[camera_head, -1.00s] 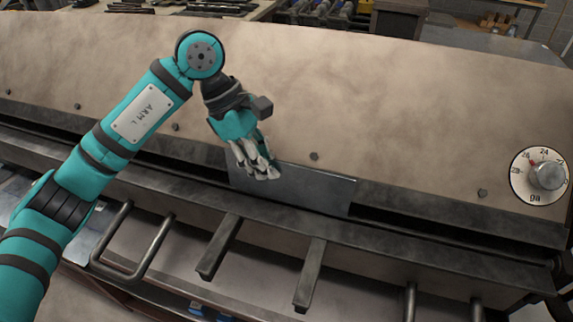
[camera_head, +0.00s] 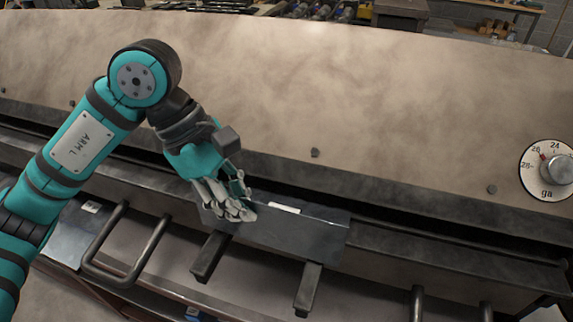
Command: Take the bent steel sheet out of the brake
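The bent steel sheet (camera_head: 297,236) is a grey metal piece in the middle of the head view. It stands in front of the dark jaw slot of the brake (camera_head: 400,100), above the front bars, with a pale strip showing along its top edge. My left gripper (camera_head: 238,207) is shut on the sheet's left end, and its fingers hide part of that end. Whether the sheet's lower edge touches the brake is hard to tell. My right gripper is not in view.
The front apron bears a U-shaped handle (camera_head: 128,250) at left and two dark bars (camera_head: 308,290) just below the sheet. A gauge dial (camera_head: 550,170) is on the brake's right side. A bench with tools lies behind the brake.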

